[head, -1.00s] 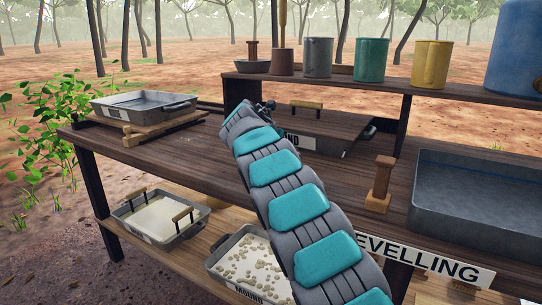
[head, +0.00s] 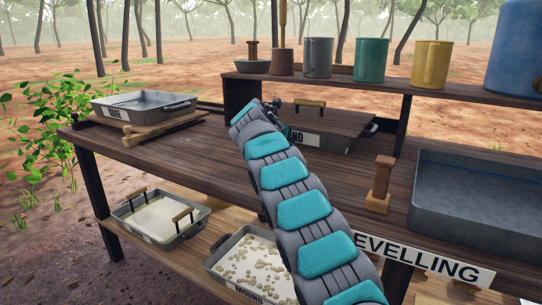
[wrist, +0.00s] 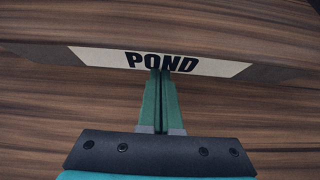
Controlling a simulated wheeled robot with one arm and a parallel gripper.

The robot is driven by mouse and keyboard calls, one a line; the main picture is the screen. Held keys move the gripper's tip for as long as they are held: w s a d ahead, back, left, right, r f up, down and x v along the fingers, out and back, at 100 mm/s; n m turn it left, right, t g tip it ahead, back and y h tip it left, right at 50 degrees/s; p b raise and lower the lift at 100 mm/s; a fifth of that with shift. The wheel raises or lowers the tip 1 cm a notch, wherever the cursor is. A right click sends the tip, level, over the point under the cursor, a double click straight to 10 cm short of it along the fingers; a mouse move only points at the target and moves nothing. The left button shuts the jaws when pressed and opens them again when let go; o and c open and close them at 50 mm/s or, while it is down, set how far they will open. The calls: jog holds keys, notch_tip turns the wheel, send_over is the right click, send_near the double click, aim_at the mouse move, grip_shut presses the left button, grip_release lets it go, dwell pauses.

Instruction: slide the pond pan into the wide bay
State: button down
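The pond pan (head: 345,142) is a grey pan with a dark wooden lid and a light wooden lid handle. It stands on the bench top at the opening under the raised shelf, and my arm hides its left part in the head view. Its white POND label (wrist: 200,66) faces my gripper in the wrist view. My gripper (wrist: 161,74) has its two green fingers together, with nothing visible between them. The fingertips are at the lower edge of the label, touching or very close to the pan's front. The bay's depth behind the pan is hidden.
A shelf post (head: 403,125) stands right of the pan. A wooden tamper (head: 381,180) and a large grey tray (head: 470,222) are further right. Another pan (head: 145,106) sits at the bench's left end. Cups line the raised shelf (head: 390,84). Bench top left of my arm is clear.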

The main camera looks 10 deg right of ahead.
jog(key=shift+w+d, duration=0.65)
jog(key=shift+w, duration=0.2)
jog(key=shift+w+d, duration=0.2)
jog(key=shift+d, duration=0.15)
jog(key=s+a, duration=0.1)
jog(key=s, duration=0.1)
jog(key=s+a, duration=0.2)
jog(key=s+a+r+b, duration=0.1)
jog(key=s+a, duration=0.1)
jog(key=shift+s+a, duration=0.1)
jog(key=shift+s, duration=0.1)
jog(key=shift+s+a, duration=0.3)
jog(key=shift+s, duration=0.05)
